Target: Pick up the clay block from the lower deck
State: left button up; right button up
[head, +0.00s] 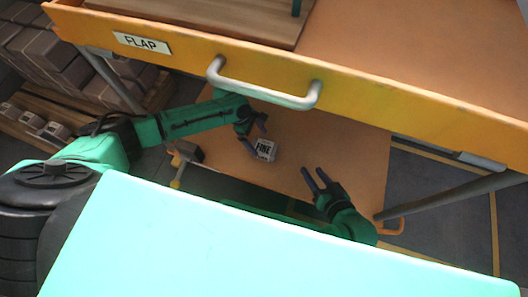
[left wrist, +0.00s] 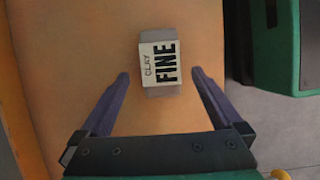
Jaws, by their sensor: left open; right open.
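My left gripper (head: 254,135) is open and empty, close beside the block in the head view. My right gripper (head: 312,174) is open and empty over the lower deck, to the right of the block.
The upper deck's yellow front edge (head: 400,92) with a FLAP label and a grey handle (head: 262,92) overhangs the lower deck. A grey leg (head: 450,193) stands at the right. Pallets of grey blocks (head: 50,50) stand at the left. The lower deck right of the block is bare.

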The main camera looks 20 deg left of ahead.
aim_at(262, 146)
pick_arm(q)
jog(key=shift+d+f, duration=0.15)
jog(key=shift+f, duration=0.35)
jog(key=shift+d+f+b, duration=0.15)
jog(key=shift+f+b, duration=0.2)
jog(key=b+x, duration=0.3)
jog(key=x, duration=0.1)
jog(key=shift+f, duration=0.25)
jog(key=shift+d, duration=0.1)
jog(key=shift+s, duration=0.1)
pick_arm(e)
jog(key=shift+m+t+y, duration=0.3)
jog(key=shift+m+t, duration=0.1)
jog(key=shift+t, duration=0.4)
jog(key=f, duration=0.2)
jog(key=a+f, duration=0.1)
jog(key=f, duration=0.1)
jog(key=shift+f, duration=0.15)
pick_arm(q)
jog(key=shift+f, duration=0.2)
pick_arm(e)
jog(key=shift+r, duration=0.25)
pick_arm(q)
grip_shut()
